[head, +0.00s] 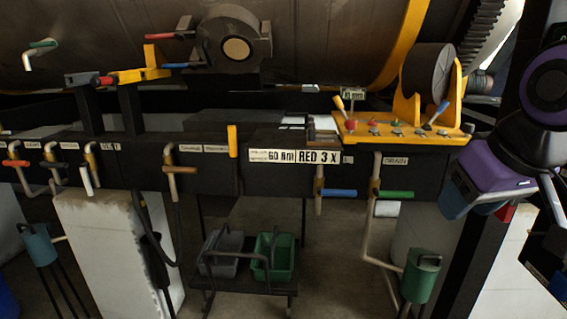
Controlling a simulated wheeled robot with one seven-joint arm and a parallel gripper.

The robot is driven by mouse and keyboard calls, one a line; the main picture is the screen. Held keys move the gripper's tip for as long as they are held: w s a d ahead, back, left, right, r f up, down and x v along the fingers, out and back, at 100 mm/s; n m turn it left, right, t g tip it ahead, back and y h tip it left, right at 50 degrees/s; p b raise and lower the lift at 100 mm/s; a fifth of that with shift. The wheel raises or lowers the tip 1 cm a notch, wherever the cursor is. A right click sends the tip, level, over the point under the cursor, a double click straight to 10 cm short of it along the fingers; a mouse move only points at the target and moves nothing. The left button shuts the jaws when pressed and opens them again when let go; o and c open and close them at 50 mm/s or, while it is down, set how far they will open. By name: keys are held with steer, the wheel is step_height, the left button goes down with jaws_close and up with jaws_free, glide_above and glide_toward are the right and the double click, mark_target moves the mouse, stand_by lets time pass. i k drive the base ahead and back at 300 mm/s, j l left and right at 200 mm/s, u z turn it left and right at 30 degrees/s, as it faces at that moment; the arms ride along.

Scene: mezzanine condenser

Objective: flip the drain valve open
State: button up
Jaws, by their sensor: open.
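The drain valve sits at the right of the black beam under a label reading DRAIN (396,161). Its green lever (396,194) points out to the right, level, across the upright pale pipe (368,225). The pipe runs down toward a green funnel (420,275). My gripper (490,190) is at the right edge, on my purple and black arm, to the right of the green lever and apart from it. It is open and holds nothing that I can see. Its fingers are hard to make out.
A blue lever (340,192) is just left of the drain valve. A yellow panel (405,133) with several switches is above it. More levers line the beam at left. A cart with a green bin (273,257) stands below. The space before the drain lever looks clear.

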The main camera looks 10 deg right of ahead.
mark_target(378, 193)
steer(key=i+j, duration=0.1)
steer(key=i, duration=1.05)
